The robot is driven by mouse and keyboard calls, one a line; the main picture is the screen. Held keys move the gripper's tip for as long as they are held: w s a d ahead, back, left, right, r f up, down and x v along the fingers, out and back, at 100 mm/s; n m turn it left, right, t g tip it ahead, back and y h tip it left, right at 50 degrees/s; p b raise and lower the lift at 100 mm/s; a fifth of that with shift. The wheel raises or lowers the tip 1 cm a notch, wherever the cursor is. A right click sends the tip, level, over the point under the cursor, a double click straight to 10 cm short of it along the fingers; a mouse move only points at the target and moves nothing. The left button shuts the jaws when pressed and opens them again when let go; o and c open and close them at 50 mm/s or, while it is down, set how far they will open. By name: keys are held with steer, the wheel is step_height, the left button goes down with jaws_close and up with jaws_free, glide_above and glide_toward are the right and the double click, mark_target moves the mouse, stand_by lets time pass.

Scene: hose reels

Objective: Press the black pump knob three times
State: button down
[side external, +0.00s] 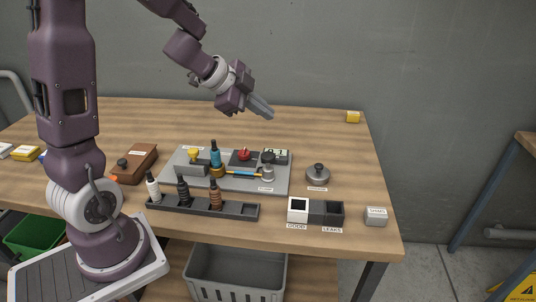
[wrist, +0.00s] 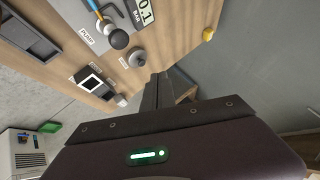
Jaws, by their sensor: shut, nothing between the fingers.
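The black pump knob (side external: 268,157) sits on top of a small grey pump body on the grey panel (side external: 281,181), beside a "PUMP" label. In the wrist view the round black knob (wrist: 118,39) shows at the upper left, and no finger touches it. A display beside it (wrist: 145,12) reads 0.1 BAR. My gripper (side external: 269,114) is shut and empty, raised high above the back of the table, with its fingers pointing down and to the right. Its dark fingers also show in the wrist view (wrist: 157,88), well apart from the knob.
A rack (side external: 238,210) with bottles and GOOD and LEAKS bins (side external: 326,213) are in front. The back table is mostly clear.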

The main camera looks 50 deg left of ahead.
mark_target(268, 154)
steer(key=shift+f, duration=4.45)
steer(key=shift+f, duration=0.15)
steer(key=shift+f, duration=0.25)
steer(key=shift+f, duration=1.3)
steer(key=shift+r, duration=1.7)
steer(key=shift+r, duration=2.5)
